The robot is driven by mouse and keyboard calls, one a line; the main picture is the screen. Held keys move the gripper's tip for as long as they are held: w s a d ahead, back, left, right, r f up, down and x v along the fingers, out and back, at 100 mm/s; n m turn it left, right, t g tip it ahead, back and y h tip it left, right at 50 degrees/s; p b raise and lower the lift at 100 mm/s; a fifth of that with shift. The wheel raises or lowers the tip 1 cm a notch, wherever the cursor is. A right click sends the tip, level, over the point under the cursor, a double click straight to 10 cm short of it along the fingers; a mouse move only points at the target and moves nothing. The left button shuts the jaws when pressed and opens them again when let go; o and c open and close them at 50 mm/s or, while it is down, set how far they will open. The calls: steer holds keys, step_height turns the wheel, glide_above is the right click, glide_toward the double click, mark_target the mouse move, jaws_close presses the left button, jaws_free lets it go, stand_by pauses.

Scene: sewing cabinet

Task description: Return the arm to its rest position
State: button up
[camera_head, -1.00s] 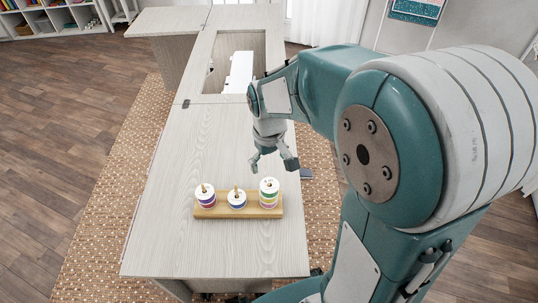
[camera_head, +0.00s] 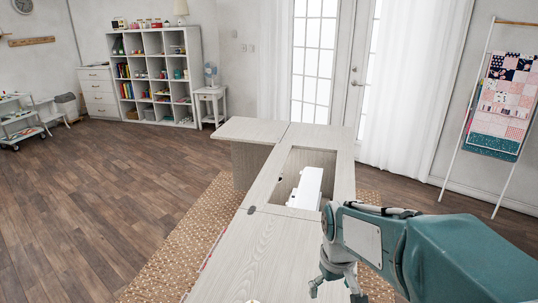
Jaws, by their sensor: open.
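My teal and grey arm comes in from the lower right. My gripper (camera_head: 336,293) points down above the pale wood cabinet top (camera_head: 262,258) at the bottom of the view. Its fingers are spread and I see nothing between them, though the fingertips reach close to the lower picture edge. The arm is bent at the wrist, left of the teal link.
A white sewing machine (camera_head: 307,187) sits in the cabinet's opening, behind my gripper. A woven rug (camera_head: 190,232) lies under the cabinet. Wooden floor (camera_head: 100,205) at left is clear. A quilt ladder (camera_head: 470,118) leans on the right wall.

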steer(key=s+r+m+t, duration=0.2)
steer(key=s+r+t, duration=0.3)
steer(key=s+r, duration=0.4)
steer(key=s, duration=0.4)
steer(key=shift+m, duration=0.3)
steer(key=shift+w, duration=0.1)
stand_by(0.5)
